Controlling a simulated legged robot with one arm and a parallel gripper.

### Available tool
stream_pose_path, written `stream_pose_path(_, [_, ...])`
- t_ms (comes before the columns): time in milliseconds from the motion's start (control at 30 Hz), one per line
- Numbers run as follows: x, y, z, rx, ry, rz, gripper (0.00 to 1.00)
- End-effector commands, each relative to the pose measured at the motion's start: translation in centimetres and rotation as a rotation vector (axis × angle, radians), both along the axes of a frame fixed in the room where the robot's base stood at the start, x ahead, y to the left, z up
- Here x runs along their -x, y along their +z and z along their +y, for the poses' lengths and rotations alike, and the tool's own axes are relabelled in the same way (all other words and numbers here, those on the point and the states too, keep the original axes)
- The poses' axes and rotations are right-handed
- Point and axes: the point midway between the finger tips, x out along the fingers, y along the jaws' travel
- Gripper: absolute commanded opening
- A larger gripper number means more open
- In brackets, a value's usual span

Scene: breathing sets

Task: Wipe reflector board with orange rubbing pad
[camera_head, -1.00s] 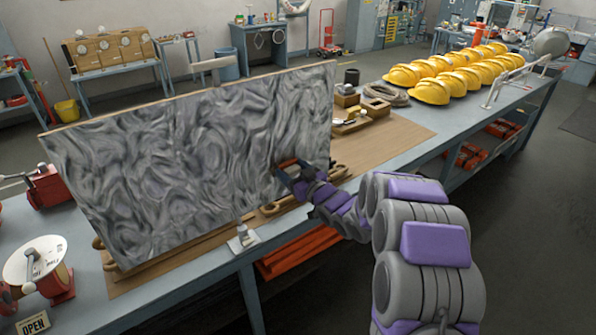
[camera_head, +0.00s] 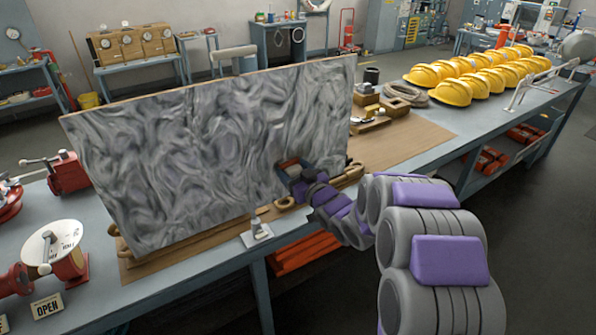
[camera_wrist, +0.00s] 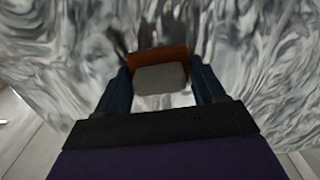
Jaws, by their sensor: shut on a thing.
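The reflector board (camera_head: 200,150) is a large upright panel with a grey, swirled, smeared-looking face, standing on the workbench. My gripper (camera_head: 289,172) is at the lower right part of its face. In the wrist view my gripper (camera_wrist: 160,80) is shut on the rubbing pad (camera_wrist: 158,57), which has an orange-brown edge and a grey block side facing the camera. The pad is at or very close to the board (camera_wrist: 250,50); I cannot tell whether they touch. In the head view the pad is mostly hidden by the gripper.
Yellow helmets (camera_head: 452,90) stand in rows at the bench's far right. A small metal fitting (camera_head: 258,230) sits on the bench edge before the board. Orange items lie on the shelf below.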

Motion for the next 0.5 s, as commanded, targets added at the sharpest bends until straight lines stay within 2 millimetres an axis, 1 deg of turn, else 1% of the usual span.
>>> stream_pose_path(300, [1.6,0.0,2.1,0.0,0.002,-0.001,0.45])
stream_pose_path(500, [1.9,0.2,2.5,0.0,0.0,-0.001,0.45])
